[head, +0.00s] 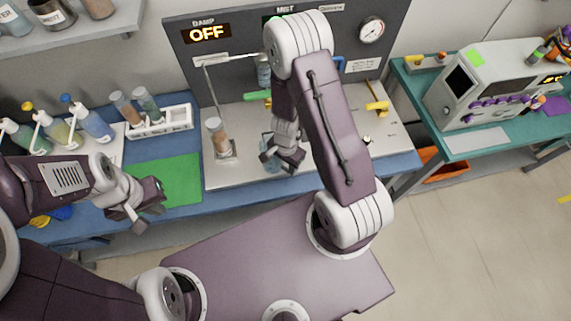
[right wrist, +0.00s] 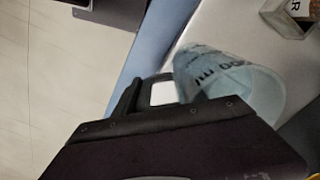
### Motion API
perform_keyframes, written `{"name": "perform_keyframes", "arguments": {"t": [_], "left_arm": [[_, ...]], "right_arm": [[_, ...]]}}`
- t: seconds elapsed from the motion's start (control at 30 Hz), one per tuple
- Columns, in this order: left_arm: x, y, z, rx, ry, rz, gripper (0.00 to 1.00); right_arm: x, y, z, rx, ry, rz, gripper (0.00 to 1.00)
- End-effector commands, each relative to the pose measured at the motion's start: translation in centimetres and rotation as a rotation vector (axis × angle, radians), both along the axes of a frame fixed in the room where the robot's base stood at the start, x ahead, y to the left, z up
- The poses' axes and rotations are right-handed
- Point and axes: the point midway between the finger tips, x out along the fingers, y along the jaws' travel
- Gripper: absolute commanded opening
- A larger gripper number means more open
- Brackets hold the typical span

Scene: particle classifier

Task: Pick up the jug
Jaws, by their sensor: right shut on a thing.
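The jug (right wrist: 240,85) is a clear, pale blue vessel with dark printed markings. In the right wrist view it is tilted in the picture, beside the fingers of my right gripper (right wrist: 150,92), which is shut on it. In the head view the jug (head: 271,164) is mostly hidden behind the right gripper (head: 283,157), low over the front of the pale bench plate. I cannot tell whether it touches the plate. My left gripper (head: 138,207) appears open and empty, over the front edge of the blue bench by the green mat.
A small jar (head: 219,138) of brown grains stands on the plate left of the jug. The panel with the OFF display (head: 207,33) rises behind. Several bottles (head: 60,130) and a white rack (head: 160,122) are at the left. A teal table (head: 480,143) with a machine stands right.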

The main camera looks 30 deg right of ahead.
Motion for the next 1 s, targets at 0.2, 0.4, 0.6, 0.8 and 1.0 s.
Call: {"name": "perform_keyframes", "arguments": {"t": [0.2,0.4,0.6,0.8,1.0], "left_arm": [[0.0,0.0,2.1,0.0,0.0,0.0,0.0],[0.0,0.0,1.9,0.0,0.0,0.0,0.0],[0.0,0.0,1.4,0.0,0.0,0.0,0.0],[0.0,0.0,1.2,0.0,0.0,0.0,0.0],[0.0,0.0,1.5,0.0,0.0,0.0,0.0]], "right_arm": [[0.0,0.0,2.1,0.0,-0.001,-0.002,0.0],[-0.1,-0.9,2.2,0.0,-0.001,-0.004,0.0],[-0.6,-2.8,2.1,0.001,-0.001,-0.006,0.0],[-1.3,-5.5,2.2,0.0,-0.001,-0.007,0.0],[-2.0,-8.5,2.3,0.001,-0.001,-0.006,0.0]]}}
